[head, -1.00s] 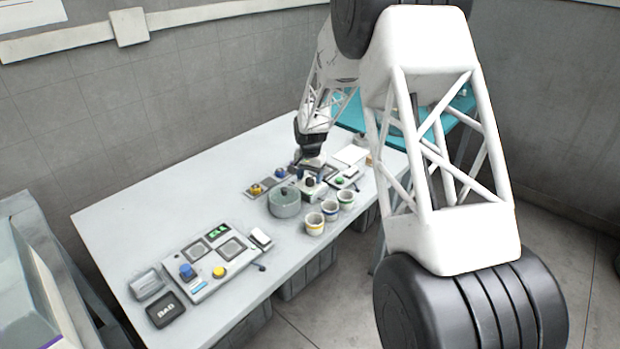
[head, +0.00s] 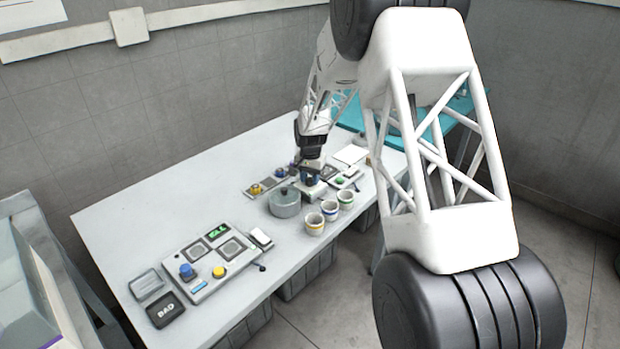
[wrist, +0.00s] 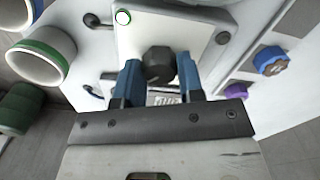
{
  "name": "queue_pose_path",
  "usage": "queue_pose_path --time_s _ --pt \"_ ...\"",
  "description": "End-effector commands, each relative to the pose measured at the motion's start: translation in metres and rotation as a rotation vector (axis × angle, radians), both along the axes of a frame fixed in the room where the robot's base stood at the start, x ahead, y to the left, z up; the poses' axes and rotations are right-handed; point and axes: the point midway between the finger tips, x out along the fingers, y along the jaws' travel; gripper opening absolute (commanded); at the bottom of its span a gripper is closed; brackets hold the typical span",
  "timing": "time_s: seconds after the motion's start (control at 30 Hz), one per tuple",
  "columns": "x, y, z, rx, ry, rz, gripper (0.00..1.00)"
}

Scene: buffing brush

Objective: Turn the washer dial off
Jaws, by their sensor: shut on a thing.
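The washer is a small white box. In the wrist view its pale top plate (wrist: 190,30) carries a dark, faceted dial (wrist: 158,64) and a small green-ringed button or light (wrist: 123,17) in a corner. My gripper (wrist: 157,76) has its two blue fingers on either side of the dial and is shut on it. In the head view my gripper (head: 310,176) points down over the washer (head: 313,192) and hides most of its top. I cannot read any mark for the dial's setting.
A round grey pot (head: 285,204) stands close to the left of the washer. Several cups, one with a yellow band (head: 314,225), stand in front. A panel with a blue knob (head: 281,172) lies behind. A larger console (head: 212,262) sits at the table's near left.

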Motion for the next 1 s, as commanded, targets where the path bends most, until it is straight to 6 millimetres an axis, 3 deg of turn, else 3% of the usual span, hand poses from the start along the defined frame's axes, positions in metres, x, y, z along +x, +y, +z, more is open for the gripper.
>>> queue_pose_path --time_s 0.37,1.0 --pt "0.0007 0.0002 0.0009 0.000 -0.002 0.151 0.12" --pt "0.0012 0.0002 0.0017 0.000 -0.003 0.652 0.12"
